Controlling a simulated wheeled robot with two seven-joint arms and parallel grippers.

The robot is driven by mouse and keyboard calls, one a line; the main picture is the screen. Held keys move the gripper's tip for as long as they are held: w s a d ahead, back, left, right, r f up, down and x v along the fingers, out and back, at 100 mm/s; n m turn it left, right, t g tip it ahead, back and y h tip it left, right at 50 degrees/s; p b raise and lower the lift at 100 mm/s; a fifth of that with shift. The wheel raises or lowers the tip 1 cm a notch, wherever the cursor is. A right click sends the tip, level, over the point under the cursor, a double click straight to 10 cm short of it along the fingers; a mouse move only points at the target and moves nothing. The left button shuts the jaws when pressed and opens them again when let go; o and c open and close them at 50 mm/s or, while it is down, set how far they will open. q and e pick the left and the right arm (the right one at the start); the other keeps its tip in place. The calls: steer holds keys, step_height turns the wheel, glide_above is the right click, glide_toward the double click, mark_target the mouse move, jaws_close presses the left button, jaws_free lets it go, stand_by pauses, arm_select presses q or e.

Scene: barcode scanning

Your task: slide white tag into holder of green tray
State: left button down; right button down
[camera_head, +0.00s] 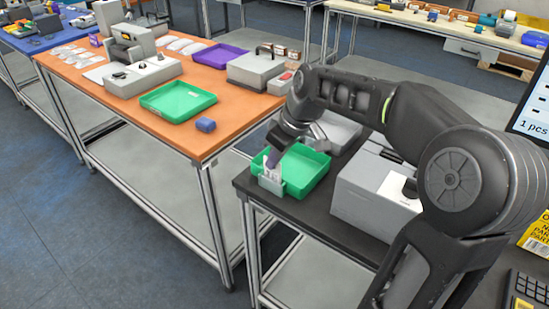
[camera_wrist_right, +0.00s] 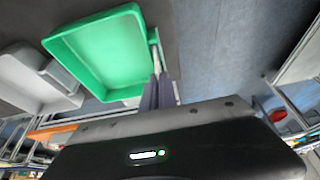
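The green tray (camera_head: 308,172) stands on the dark table in the middle of the head view. It also shows at the upper left of the right wrist view (camera_wrist_right: 105,52). A pale grey holder (camera_head: 271,186) is at the tray's near left side. The white tag (camera_head: 267,171) shows upright at the holder, just below the fingers of my right gripper (camera_head: 272,160). In the right wrist view these fingers (camera_wrist_right: 158,93) are close together beside the tray's edge, shut on the tag. How deep the tag sits in the holder cannot be told. My left gripper is not in view.
A grey box-shaped device (camera_head: 365,195) stands right of the green tray. A grey bin (camera_head: 335,132) is behind it. A keyboard (camera_head: 527,290) is at lower right.

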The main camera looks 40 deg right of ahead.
steer(key=c, duration=1.6)
jaws_free()
steer(key=v, duration=0.8)
steer(key=shift+f, duration=0.15)
